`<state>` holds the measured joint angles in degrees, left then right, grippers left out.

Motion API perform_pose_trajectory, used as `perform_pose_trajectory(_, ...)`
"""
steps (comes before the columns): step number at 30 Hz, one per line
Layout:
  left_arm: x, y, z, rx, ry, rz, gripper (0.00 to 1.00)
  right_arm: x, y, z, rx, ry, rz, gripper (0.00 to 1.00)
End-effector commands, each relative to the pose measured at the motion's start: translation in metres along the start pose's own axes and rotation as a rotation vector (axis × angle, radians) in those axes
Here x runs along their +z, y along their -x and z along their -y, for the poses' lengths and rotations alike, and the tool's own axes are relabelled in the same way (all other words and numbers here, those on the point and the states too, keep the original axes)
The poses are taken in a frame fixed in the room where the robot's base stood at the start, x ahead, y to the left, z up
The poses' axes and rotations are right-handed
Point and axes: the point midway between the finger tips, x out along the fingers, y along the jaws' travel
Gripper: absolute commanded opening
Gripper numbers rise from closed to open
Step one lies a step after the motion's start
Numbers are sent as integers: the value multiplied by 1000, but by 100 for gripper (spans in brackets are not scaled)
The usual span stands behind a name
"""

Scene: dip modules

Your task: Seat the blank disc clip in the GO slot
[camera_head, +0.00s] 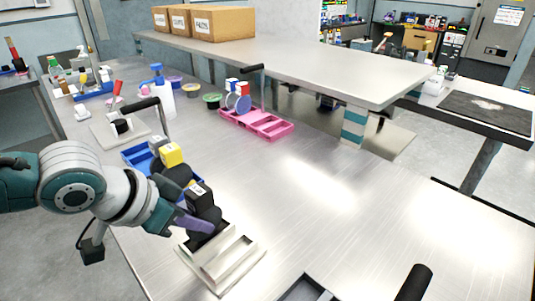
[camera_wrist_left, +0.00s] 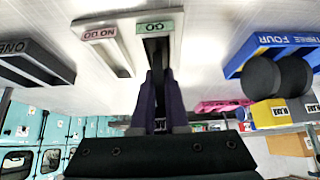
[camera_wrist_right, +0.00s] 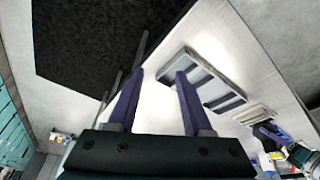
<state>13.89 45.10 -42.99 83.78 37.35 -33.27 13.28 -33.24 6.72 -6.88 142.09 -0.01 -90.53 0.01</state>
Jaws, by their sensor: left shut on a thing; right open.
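My left gripper (camera_head: 190,222) is shut on a black disc clip (camera_head: 203,198) that has a block with a white label; the label is too small to read. In the left wrist view the fingers (camera_wrist_left: 158,100) close on the dark disc (camera_wrist_left: 156,58), seen edge-on, in line with the slot under the green GO label (camera_wrist_left: 155,27). The pale slotted fixture (camera_head: 245,270) lies beneath the clip. I cannot tell how deep the disc sits. My right gripper (camera_wrist_right: 157,90) is open and empty in its own wrist view; the head view does not show it.
A blue tray (camera_head: 132,154) holds clips with black discs and a yellow block (camera_head: 171,154). A pink tray (camera_head: 270,128) stands farther back. A grey tray (camera_wrist_right: 215,82) is near the front, with a black handle (camera_head: 415,283). The table's right middle is clear.

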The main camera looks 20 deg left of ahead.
Motion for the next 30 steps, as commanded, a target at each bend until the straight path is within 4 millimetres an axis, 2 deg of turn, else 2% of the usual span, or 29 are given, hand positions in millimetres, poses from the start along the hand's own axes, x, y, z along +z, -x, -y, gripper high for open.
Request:
perform_pose_trajectory(1,1,-2,0,0,0,0,0,1,-2,0,0,0,0,50)
perform_pose_trajectory(2,0,-1,0,0,0,-1,15,0,-1,0,0,0,0,50)
perform_pose_trajectory(10,0,-1,0,0,0,0,46,0,0,0,0,0,0,50)
perform_pose_trajectory(20,0,4,0,0,-1,0,47,0,1,-1,3,3,1,50)
perform_pose_trajectory(23,0,15,0,0,-2,2,47,-2,6,-2,4,5,1,50)
perform_pose_trajectory(30,0,61,0,0,-4,3,47,-5,18,-2,4,5,1,50)
